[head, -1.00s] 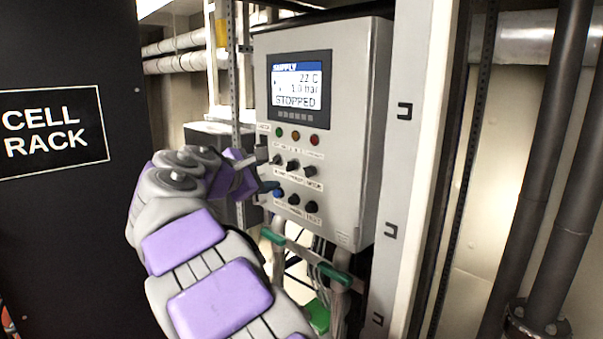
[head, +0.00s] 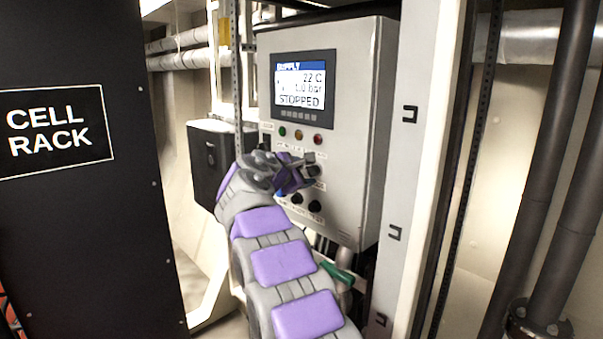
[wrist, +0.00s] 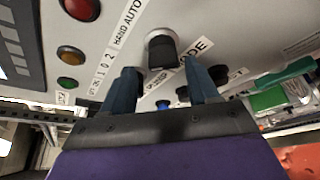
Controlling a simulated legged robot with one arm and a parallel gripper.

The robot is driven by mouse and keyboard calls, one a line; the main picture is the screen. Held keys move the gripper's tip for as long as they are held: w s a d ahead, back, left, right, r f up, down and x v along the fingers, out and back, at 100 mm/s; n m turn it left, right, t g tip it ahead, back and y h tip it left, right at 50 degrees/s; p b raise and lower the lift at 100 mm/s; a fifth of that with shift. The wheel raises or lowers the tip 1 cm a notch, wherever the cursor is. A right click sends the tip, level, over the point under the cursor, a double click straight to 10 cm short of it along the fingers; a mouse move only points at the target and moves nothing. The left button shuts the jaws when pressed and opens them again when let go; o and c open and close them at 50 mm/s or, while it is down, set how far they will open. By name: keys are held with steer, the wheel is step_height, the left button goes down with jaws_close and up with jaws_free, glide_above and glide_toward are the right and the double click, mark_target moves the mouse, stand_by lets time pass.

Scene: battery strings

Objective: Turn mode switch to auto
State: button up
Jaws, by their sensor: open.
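The mode switch (wrist: 161,48) is a black knob on the grey control box, beside labels reading "HAND AUTO" and "MODE" in the wrist view. My gripper (wrist: 161,68) is open, with one dark finger on each side of the switch in that view. I cannot tell whether the fingers touch the knob or which way it points. In the head view, my gripper (head: 308,168) is at the right of the middle row of switches and covers most of that row. The control box (head: 352,120) has a screen (head: 303,88) reading "STOPPED".
Green, amber and red lamps (head: 299,135) sit under the screen. A white post (head: 418,150) stands right of the box. A black cell rack (head: 75,230) fills the left.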

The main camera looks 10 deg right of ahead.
steer(key=shift+d, duration=1.25)
steer(key=shift+w+a, duration=0.1)
steer(key=shift+a, duration=0.65)
steer(key=c, duration=0.8)
steer(key=shift+d, duration=0.25)
steer(key=shift+c, duration=1.2)
